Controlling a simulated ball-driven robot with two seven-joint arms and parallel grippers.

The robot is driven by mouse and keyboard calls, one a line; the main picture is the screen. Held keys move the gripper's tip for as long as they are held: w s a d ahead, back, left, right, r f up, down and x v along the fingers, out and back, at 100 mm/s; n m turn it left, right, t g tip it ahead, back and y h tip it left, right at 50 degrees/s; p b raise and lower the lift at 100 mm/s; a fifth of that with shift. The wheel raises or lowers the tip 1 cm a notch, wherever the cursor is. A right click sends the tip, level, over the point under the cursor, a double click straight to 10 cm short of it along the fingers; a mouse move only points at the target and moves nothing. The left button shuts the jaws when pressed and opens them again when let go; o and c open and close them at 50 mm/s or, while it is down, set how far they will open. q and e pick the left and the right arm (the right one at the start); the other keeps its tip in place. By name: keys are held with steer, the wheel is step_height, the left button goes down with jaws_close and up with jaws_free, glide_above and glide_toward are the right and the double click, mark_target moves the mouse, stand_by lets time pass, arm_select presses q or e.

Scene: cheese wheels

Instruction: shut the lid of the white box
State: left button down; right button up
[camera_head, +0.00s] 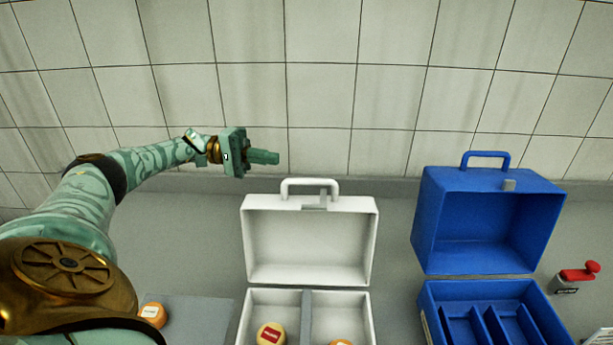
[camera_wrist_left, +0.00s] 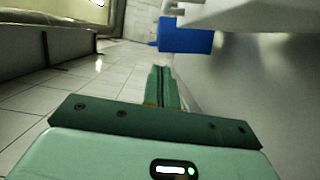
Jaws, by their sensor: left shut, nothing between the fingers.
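The white box (camera_head: 305,317) stands on the grey counter with its lid (camera_head: 308,243) open and upright at the back. A white handle (camera_head: 310,185) and a grey latch sit on the lid's top edge. The box has two compartments; a round cheese with a red label (camera_head: 270,335) lies in the left one and another orange cheese (camera_head: 340,342) shows partly in the right one. My left gripper (camera_head: 277,157) is shut and empty, above and slightly left of the lid's handle in the picture, apart from it. In the left wrist view its fingers (camera_wrist_left: 160,88) show closed together. My right gripper is not in view.
A blue box (camera_head: 432,315) with its lid (camera_head: 490,220) open stands to the right, with divided slots. A red-handled item (camera_head: 578,275) is right of it. An orange cheese (camera_head: 152,314) lies on a grey mat (camera_head: 205,318) at left. A tiled wall (camera_head: 330,80) rises behind the counter.

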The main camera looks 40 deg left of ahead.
arm_select(q)
steer(key=d+p, duration=0.4)
steer(key=d, duration=0.7)
steer(key=shift+w+d+r+p, duration=0.15)
steer(key=shift+w+d+p, duration=0.1)
steer(key=shift+w+p, duration=0.15)
steer(key=shift+r, duration=0.1)
